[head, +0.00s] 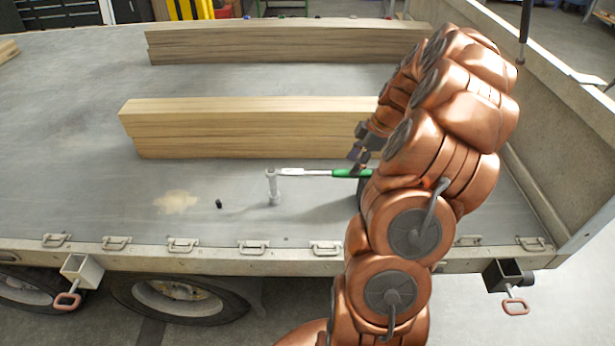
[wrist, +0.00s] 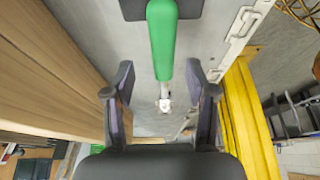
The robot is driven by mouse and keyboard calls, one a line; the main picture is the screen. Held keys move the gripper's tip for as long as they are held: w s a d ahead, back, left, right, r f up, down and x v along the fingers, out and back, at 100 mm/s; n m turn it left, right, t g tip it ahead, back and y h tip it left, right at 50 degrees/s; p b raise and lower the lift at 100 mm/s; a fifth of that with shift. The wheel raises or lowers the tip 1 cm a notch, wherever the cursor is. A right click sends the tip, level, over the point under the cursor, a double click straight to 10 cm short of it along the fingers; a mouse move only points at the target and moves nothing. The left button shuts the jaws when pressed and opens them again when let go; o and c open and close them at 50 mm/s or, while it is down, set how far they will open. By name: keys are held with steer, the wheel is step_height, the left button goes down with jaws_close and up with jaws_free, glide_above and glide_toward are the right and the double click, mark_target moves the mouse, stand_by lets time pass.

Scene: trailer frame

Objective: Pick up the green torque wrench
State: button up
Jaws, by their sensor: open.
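The green torque wrench lies level above the trailer bed, with its green handle (head: 345,173) at the right and its silver shaft (head: 303,172) at the left. Its left end meets the top of an upright grey post (head: 273,188). My arm hides the handle's right end in the head view. My gripper (head: 359,154) is open beside the handle. In the wrist view, the green handle (wrist: 162,50) runs down the middle, with the open fingers (wrist: 161,95) on either side of its line. No contact shows, and the depth gap is hard to tell.
A wooden beam stack (head: 250,128) lies behind the wrench, with another (head: 285,42) further back. A small black piece (head: 219,204) sits left of the post. The trailer's side wall (head: 545,110) stands at the right.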

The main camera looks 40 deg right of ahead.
mark_target(348, 171)
steer(key=shift+p+x, duration=0.65)
steer(key=shift+x, duration=1.55)
steer(key=shift+s+a, duration=0.15)
jaws_close()
